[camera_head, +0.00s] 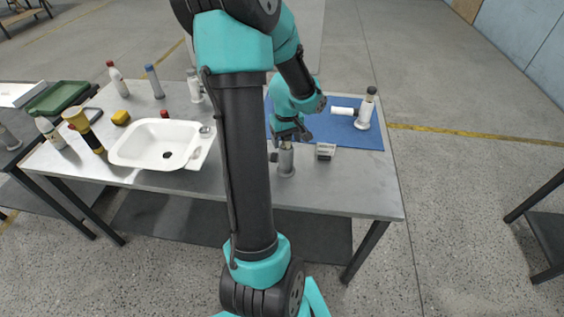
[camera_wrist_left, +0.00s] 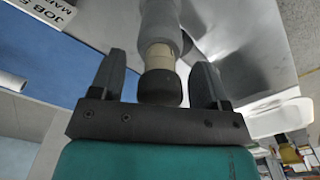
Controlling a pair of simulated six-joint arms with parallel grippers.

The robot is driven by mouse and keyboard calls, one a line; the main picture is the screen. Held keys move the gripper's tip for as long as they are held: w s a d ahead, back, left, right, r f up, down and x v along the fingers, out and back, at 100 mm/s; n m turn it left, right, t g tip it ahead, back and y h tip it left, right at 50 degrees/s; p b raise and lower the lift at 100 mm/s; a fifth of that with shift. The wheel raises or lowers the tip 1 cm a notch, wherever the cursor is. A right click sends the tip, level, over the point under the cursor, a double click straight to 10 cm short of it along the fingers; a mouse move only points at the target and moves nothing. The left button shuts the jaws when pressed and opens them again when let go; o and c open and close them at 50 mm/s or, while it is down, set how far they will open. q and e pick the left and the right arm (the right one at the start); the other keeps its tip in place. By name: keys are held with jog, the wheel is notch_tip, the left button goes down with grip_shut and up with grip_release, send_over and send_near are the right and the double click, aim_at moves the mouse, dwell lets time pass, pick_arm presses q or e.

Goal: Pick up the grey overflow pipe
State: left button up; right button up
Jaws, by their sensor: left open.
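A grey pipe (camera_head: 286,163) stands upright near the front of the table, just right of my dark arm link. In the left wrist view the grey pipe (camera_wrist_left: 160,18) has a cream collar and a black end. My left gripper (camera_head: 288,140) is open above the pipe and hides part of its top. In the wrist view the black end lies between the two spread fingers of the left gripper (camera_wrist_left: 160,60), with a gap on each side. My right gripper is not in view.
A white fitting (camera_head: 364,114) stands on the blue mat (camera_head: 345,138).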

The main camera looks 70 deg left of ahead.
pick_arm(q)
grip_shut()
dwell(0.6)
notch_tip(320, 180, up, 10)
dwell(0.6)
dwell(0.4)
